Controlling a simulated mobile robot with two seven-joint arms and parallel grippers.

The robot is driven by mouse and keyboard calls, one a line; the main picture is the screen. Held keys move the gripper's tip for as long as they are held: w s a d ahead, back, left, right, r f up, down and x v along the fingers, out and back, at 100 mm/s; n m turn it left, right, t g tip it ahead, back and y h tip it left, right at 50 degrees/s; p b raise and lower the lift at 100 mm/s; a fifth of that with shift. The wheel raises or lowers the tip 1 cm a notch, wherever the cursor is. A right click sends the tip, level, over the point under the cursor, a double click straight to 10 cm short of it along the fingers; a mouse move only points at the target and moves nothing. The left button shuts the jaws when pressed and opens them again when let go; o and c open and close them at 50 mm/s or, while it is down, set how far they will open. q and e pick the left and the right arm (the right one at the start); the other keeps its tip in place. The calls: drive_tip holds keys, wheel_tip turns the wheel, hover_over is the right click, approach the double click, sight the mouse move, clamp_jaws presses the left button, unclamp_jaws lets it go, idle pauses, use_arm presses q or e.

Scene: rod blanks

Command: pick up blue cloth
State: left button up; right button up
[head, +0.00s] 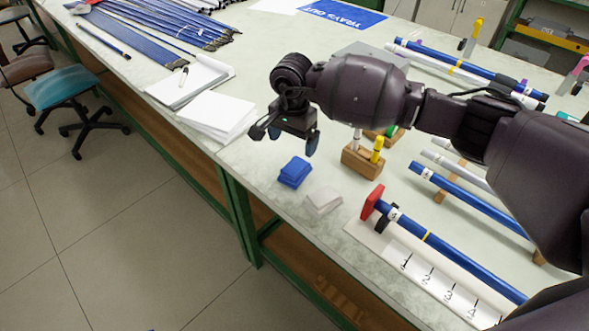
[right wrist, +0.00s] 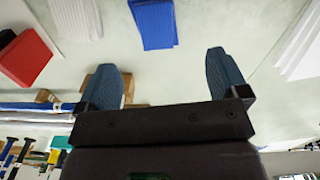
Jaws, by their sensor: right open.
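The blue cloth (head: 294,171) is a small folded stack lying on the light table near its front edge. In the right wrist view the blue cloth (right wrist: 153,23) lies ahead of the fingertips, about midway between them. My right gripper (head: 299,138) is above the table, a little beyond the cloth in the head view. Its two fingers stand wide apart in the right wrist view (right wrist: 170,70), with nothing between them. My left gripper is not in view.
A white folded cloth (head: 323,200) lies just right of the blue one. A wooden block with markers (head: 362,161) stands behind it. A blue rod (head: 450,256) with a red end stop (head: 372,202) lies on a numbered strip. Paper stacks (head: 217,116) lie to the left.

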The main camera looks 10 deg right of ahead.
sight(295, 166)
wheel_tip(295, 166, down, 4)
drive_tip(key=shift+f, duration=0.2)
drive_tip(key=shift+s+d+f, duration=0.1)
drive_tip(key=shift+f, duration=1.2)
drive_tip(key=shift+s+d+f, duration=0.1)
drive_tip(key=shift+f, duration=1.15)
drive_tip(key=c, duration=1)
